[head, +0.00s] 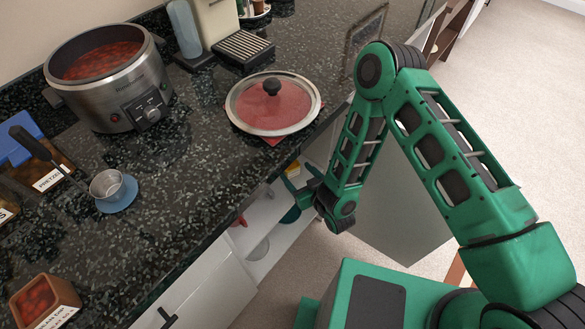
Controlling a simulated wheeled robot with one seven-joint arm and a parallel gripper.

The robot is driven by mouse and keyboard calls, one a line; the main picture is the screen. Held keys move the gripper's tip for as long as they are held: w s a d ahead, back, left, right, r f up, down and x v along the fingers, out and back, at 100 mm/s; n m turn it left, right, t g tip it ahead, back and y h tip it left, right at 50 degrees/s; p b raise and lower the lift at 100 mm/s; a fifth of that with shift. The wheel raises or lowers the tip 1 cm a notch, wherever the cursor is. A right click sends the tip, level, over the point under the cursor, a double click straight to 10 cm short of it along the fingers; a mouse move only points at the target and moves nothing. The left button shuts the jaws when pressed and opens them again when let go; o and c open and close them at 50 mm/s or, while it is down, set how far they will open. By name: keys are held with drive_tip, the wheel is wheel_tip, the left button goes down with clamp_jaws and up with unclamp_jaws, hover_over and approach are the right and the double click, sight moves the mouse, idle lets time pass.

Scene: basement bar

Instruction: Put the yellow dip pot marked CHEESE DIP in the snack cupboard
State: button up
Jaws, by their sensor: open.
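A small yellow thing (293,169) shows just under the counter edge, inside the open cupboard (268,220). It is mostly hidden, and I cannot read any marking on it or tell whether it is the cheese dip pot. My gripper (308,188) is at the cupboard opening, close beside the yellow thing. It is open; its fingertips are small and partly hidden, and I cannot tell whether they touch the yellow thing. The cupboard has white shelves and a pale door (395,215) that stands open behind my arm.
A red thing (238,221), a pale bowl-like thing (259,249) and a teal thing (291,214) are in the cupboard. On the dark counter stand a slow cooker (112,97), a lidded red dish (272,106), a metal cup (108,185) and a labelled box (43,300).

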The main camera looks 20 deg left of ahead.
drive_tip(key=v, duration=0.5)
drive_tip(key=shift+s+d+r, duration=0.1)
drive_tip(key=shift+s+d, duration=0.15)
drive_tip(key=shift+s, duration=0.05)
